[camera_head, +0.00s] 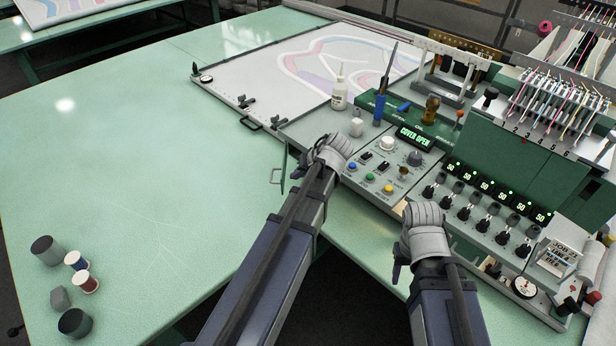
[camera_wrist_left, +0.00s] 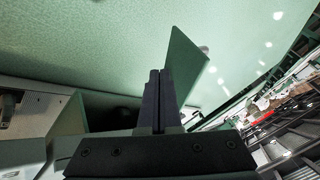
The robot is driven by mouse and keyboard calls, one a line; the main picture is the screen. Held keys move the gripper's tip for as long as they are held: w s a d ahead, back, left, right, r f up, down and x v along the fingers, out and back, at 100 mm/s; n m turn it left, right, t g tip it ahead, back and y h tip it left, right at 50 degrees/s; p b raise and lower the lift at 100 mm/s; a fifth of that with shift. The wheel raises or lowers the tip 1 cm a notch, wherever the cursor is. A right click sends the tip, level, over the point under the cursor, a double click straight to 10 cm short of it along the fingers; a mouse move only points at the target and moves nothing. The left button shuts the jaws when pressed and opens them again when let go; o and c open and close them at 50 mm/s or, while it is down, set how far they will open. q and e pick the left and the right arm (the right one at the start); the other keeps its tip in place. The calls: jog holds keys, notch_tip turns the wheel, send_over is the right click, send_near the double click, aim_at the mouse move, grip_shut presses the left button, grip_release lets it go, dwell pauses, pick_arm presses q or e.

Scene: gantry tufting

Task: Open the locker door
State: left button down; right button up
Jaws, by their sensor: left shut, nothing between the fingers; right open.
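The locker door is a small green panel (camera_head: 284,166) with a pale handle (camera_head: 275,176), on the left side of the machine console. It stands out from the console side, swung open by some amount. In the left wrist view the door (camera_wrist_left: 187,62) rises just beyond my fingers, with a dark opening (camera_wrist_left: 108,108) to their left. My left gripper (camera_head: 328,150) is shut and empty; its fingers (camera_wrist_left: 158,90) are close to the door, and I cannot tell whether they touch it. My right gripper (camera_head: 424,216) is open, over the console's front edge.
The console panel (camera_head: 380,177) carries buttons and knobs beside my left gripper. A white bottle (camera_head: 339,92) and a blue-handled tool (camera_head: 380,105) stand behind. The green table (camera_head: 150,170) is clear left of the door, with spools (camera_head: 85,282) at its near left.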

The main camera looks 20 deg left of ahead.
pick_arm(q)
jog(key=shift+s+a, duration=0.3)
jog(key=shift+a, duration=0.4)
jog(key=s+a+m+t+h, duration=0.1)
jog(key=a+m, duration=0.4)
jog(key=a, duration=0.5)
jog(key=shift+s+a+m+t+h, duration=0.4)
jog(key=shift+s+t, duration=0.2)
jog(key=shift+t, duration=0.5)
jog(key=shift+a, duration=0.1)
jog(key=shift+s, duration=0.1)
